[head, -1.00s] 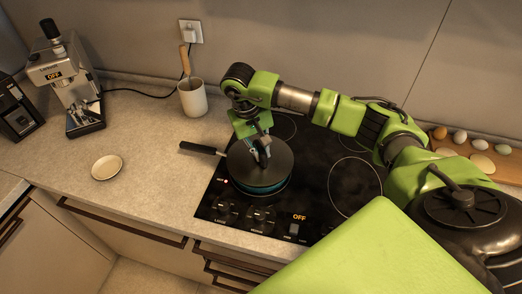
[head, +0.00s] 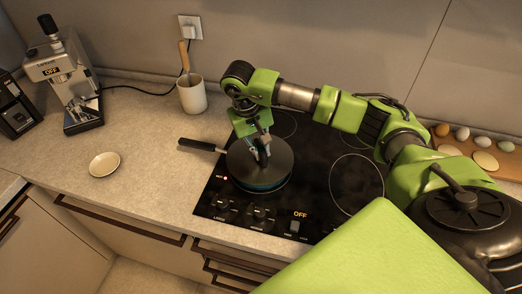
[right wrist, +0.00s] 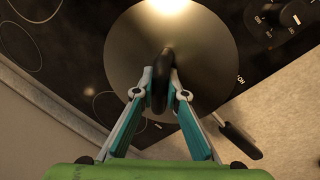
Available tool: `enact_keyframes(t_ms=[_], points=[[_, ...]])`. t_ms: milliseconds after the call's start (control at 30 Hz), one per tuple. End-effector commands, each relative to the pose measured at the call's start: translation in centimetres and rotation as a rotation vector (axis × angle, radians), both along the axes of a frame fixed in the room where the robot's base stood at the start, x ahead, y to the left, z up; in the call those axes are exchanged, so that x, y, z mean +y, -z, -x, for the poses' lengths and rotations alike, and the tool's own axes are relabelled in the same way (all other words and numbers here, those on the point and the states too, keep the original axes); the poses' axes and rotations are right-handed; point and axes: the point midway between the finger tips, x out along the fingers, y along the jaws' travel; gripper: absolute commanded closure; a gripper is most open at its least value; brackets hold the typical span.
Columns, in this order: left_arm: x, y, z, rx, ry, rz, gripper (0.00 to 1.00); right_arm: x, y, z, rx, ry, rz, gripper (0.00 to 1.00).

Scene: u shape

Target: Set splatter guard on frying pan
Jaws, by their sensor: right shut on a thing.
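The splatter guard (head: 281,163) is a dark round disc with a black loop handle. It lies level over the frying pan (head: 268,188), which shows as a thin teal band below its front edge. The pan's black handle (head: 197,145) points left; it also shows in the right wrist view (right wrist: 238,140). Whether the guard fully rests on the rim I cannot tell. My right gripper (head: 264,153) is above the disc, shut on the loop handle (right wrist: 160,82), with a finger on each side. The pan's inside is hidden. My left gripper is not in view.
The pan stands on the left of a black cooktop (head: 318,195). A utensil crock (head: 192,97), small plate (head: 104,165) and coffee machine (head: 68,88) stand to the left. A board with eggs (head: 505,168) is at right.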

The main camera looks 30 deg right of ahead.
Motion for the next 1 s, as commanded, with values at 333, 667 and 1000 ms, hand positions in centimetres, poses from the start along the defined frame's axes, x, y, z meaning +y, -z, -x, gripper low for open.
enact_keyframes(t_ms=[333, 667, 1000], points=[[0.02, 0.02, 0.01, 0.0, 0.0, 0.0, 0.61, 0.11, 0.44, 0.28, 0.01, -0.002, -0.001, 0.8], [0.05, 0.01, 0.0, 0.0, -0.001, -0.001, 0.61, 0.07, 0.33, 0.2, 0.007, -0.002, -0.001, 0.52], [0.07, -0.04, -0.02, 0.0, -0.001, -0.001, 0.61, 0.09, 0.21, 0.15, 0.005, -0.002, -0.001, 0.52]])
